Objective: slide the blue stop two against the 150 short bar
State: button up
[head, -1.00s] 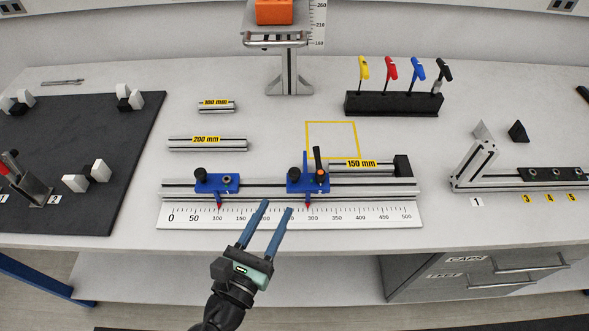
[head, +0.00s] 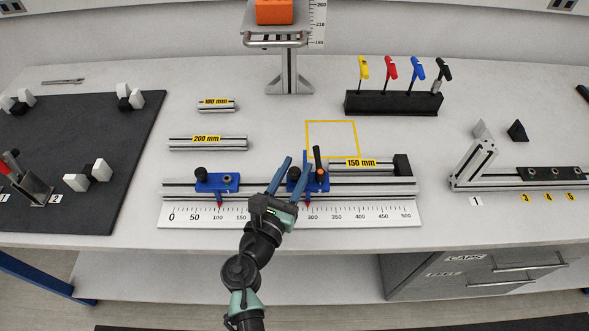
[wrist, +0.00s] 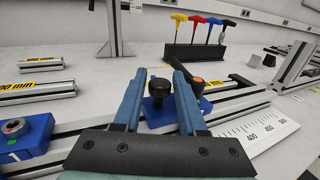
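Blue stop two (head: 318,186) sits on the rail, its red pointer near 290 on the scale. It carries a black knob (wrist: 160,86) and an orange-topped black lever (head: 318,163). The 150 mm bar (head: 352,165) lies behind the rail, to the stop's right, its right end by a black end block (head: 403,166). Whether the stop touches the bar's left end is unclear. My gripper (head: 298,164) is open, its blue fingers on either side of the black knob; they also show in the wrist view (wrist: 159,74). The fingers partly hide the stop.
Another blue stop (head: 217,183) sits near 100 on the rail (head: 260,190). The 200 mm bar (head: 207,144) and 100 mm bar (head: 216,106) lie behind. A black holder (head: 393,104) with coloured hex keys stands at the back right. An empty yellow outline (head: 332,123) marks the table.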

grip_shut()
dwell(1.2)
